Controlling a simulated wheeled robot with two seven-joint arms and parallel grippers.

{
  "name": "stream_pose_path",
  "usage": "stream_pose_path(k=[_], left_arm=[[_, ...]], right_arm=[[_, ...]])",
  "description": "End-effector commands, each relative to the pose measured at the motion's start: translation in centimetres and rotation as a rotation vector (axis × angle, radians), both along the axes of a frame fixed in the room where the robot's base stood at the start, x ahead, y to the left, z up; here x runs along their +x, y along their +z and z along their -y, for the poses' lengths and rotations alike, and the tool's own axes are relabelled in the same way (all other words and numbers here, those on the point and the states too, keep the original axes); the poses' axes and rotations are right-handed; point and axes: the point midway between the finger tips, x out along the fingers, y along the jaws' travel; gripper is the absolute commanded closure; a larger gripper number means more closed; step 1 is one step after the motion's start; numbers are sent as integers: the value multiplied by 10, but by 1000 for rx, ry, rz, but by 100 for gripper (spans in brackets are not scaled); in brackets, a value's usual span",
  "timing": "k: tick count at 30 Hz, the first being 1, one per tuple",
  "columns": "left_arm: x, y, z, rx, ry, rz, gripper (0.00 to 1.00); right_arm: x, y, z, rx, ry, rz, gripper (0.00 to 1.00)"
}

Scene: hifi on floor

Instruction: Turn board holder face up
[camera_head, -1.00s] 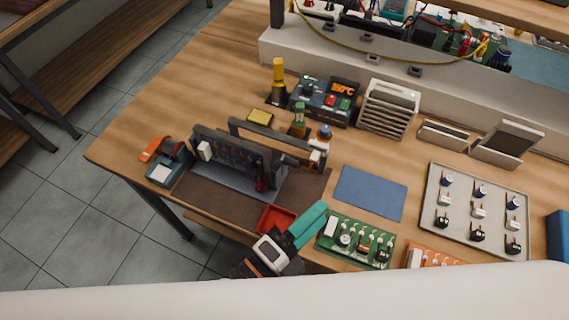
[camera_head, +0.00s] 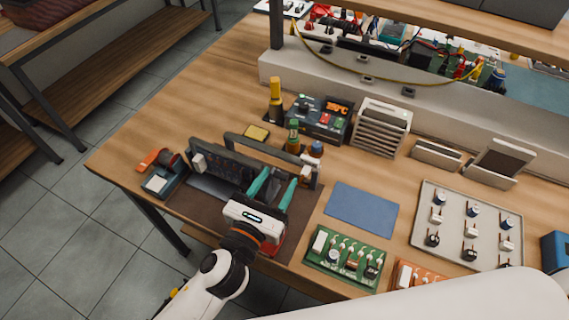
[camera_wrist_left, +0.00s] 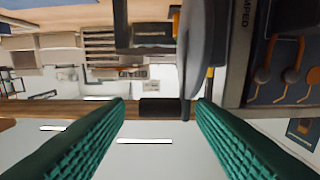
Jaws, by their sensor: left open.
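The board holder (camera_head: 225,162) is a dark frame holding a dark board. It stands up on the brown mat (camera_head: 300,205) near the bench's left front corner. My left gripper (camera_head: 272,186) reaches in from the front, its two teal fingers spread apart at the holder's right end. In the left wrist view the open fingers (camera_wrist_left: 161,105) point toward the holder's dark grey edge (camera_wrist_left: 235,60), which shows between and beyond them. Whether they touch it I cannot tell. My gripper hides part of the holder's right side. My right gripper is out of view.
A green board (camera_head: 345,258), a blue mat (camera_head: 362,208) and a tray of small parts (camera_head: 425,225) lie to the right. A bottle (camera_head: 293,137) and a soldering station (camera_head: 322,117) stand behind the holder.

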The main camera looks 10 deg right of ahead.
Motion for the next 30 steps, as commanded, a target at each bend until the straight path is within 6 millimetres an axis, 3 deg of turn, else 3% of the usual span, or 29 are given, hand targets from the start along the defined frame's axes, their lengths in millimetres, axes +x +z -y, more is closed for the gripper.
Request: stream_pose_path(k=[3,9,19,20,28,30], left_arm=[[18,2,13,-1,0,0,50],[34,0,24,-1,0,-1,50],[36,0,26,-1,0,-2,50],[36,0,26,0,0,-1,52],[36,0,26,-1,0,-2,96],[36,0,26,-1,0,-2,100]], right_arm=[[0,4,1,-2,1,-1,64],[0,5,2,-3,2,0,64],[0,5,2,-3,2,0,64],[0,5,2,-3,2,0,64],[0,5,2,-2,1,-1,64],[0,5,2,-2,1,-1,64]])
